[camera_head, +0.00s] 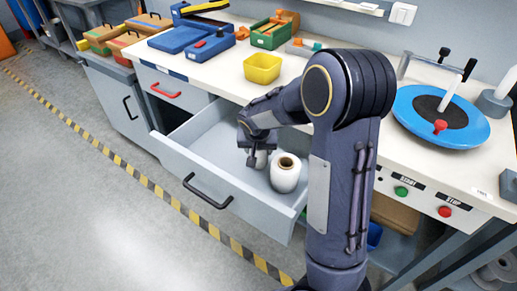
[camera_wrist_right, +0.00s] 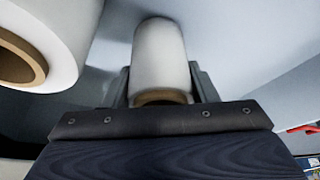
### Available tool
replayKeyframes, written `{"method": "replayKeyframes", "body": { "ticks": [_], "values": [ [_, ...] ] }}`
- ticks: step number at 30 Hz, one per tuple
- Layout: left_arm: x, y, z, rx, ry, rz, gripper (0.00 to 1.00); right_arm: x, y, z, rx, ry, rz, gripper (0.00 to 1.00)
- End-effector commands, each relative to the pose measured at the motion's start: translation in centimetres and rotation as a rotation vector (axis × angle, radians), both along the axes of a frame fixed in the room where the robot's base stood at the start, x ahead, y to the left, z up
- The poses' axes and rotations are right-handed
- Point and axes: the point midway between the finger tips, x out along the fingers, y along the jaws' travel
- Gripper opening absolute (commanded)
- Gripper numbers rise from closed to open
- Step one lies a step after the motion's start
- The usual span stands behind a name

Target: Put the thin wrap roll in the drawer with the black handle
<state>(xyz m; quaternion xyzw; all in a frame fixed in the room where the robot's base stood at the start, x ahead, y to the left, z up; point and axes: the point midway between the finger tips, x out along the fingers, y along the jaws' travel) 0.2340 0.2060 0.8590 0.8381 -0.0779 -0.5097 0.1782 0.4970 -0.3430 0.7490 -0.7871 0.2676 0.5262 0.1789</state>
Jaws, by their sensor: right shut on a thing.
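The drawer with the black handle (camera_head: 207,192) is pulled open below the bench. My right gripper (camera_head: 256,147) reaches down into it and is shut on the thin wrap roll (camera_head: 258,159), a white roll with a brown core. In the right wrist view the thin roll (camera_wrist_right: 160,55) is between the two fingers (camera_wrist_right: 162,88). I cannot tell whether its lower end touches the drawer floor. A thicker white wrap roll (camera_head: 285,174) stands upright in the drawer, to the right of the gripper; it also shows at the left of the right wrist view (camera_wrist_right: 45,40). My left gripper is out of view.
A closed drawer with a red handle (camera_head: 165,90) is to the left. On the bench stand a yellow bin (camera_head: 262,68), a green box (camera_head: 273,35), blue tools and a blue turntable (camera_head: 410,113). The drawer floor left of the gripper is bare.

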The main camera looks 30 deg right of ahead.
Motion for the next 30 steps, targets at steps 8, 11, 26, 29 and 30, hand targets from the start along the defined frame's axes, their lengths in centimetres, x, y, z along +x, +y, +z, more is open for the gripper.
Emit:
{"method": "replayKeyframes", "body": {
  "ticks": [8,11,26,29,30],
  "values": [
    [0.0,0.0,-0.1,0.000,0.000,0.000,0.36,0.0,0.0,0.0,0.000,0.000,0.000,0.74],
    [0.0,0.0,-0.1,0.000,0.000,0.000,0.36,0.0,0.0,0.0,0.000,0.000,0.000,0.74],
    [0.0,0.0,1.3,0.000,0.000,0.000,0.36,-1.8,1.5,6.4,0.002,-0.007,0.002,0.74],
    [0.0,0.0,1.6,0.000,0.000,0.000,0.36,-2.5,2.0,8.3,0.003,-0.006,0.002,0.74],
    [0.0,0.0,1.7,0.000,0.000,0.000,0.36,-2.7,2.2,8.9,0.002,-0.004,0.002,0.74]
  ]
}}
